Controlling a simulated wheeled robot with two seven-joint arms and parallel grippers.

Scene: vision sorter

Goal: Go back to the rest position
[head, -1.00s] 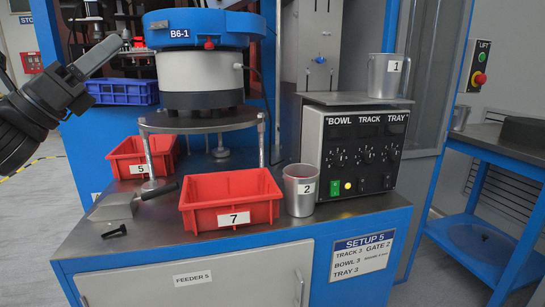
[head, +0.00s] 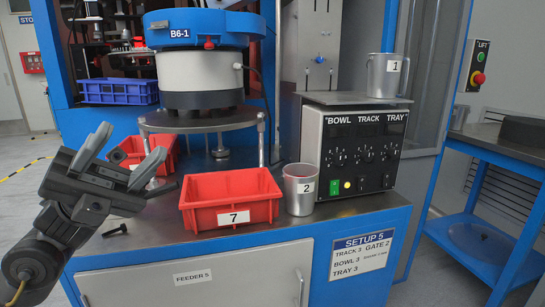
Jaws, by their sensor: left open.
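My left gripper (head: 124,159) is open and empty at the left of the head view, its two grey fingers apart and pointing up and to the right. It is in front of the left end of the bench and hides most of the scoop and part of the red bin 5 (head: 168,146) behind it. My right gripper is not in view.
The red bin 7 (head: 232,190) and metal cup 2 (head: 299,192) stand on the bench. Cup 1 (head: 386,77) stands on the plate above the control box (head: 357,149). The bowl feeder (head: 201,67) stands behind. A black bolt (head: 115,230) lies near the front-left edge.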

